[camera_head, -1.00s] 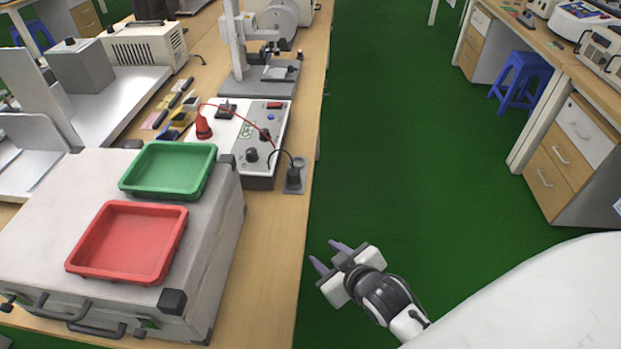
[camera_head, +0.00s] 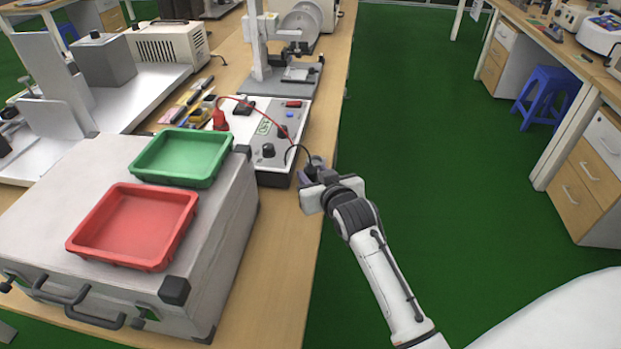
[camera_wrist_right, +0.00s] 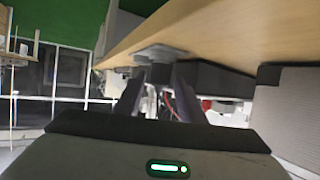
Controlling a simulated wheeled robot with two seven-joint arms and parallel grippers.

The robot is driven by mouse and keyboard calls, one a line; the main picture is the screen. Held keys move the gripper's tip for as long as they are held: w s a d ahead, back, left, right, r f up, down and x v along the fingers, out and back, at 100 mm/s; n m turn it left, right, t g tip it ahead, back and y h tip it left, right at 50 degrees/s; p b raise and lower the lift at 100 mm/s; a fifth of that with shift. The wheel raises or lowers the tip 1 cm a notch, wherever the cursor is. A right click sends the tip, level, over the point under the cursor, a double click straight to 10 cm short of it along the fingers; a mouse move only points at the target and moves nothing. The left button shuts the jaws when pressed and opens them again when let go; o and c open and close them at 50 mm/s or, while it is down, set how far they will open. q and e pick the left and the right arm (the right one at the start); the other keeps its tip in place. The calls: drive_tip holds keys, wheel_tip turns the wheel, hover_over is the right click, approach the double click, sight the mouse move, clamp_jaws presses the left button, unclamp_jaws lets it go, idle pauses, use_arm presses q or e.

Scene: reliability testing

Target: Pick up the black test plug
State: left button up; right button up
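The black test plug (camera_wrist_right: 157,73) appears as a dark shape at the grey stand (camera_wrist_right: 160,54) in the right wrist view, beyond and between my fingers. In the head view, my right gripper (camera_head: 311,170) largely covers the plug and stand at the table's right edge; a black lead (camera_head: 296,148) curves toward them. The right gripper also shows in the wrist view (camera_wrist_right: 157,92), with its two fingers apart. I cannot tell whether they touch the plug. My left gripper is not in view.
The white tester (camera_head: 262,132) and red plug (camera_head: 220,119) are left of the gripper. A green tray (camera_head: 182,157) and red tray (camera_head: 135,225) sit on a grey case (camera_head: 225,240). Green floor lies clear right of the table (camera_head: 285,270).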

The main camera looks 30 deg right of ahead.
drive_tip(key=shift+x, duration=1.45)
drive_tip(key=c, duration=0.8)
drive_tip(key=shift+c, duration=0.2)
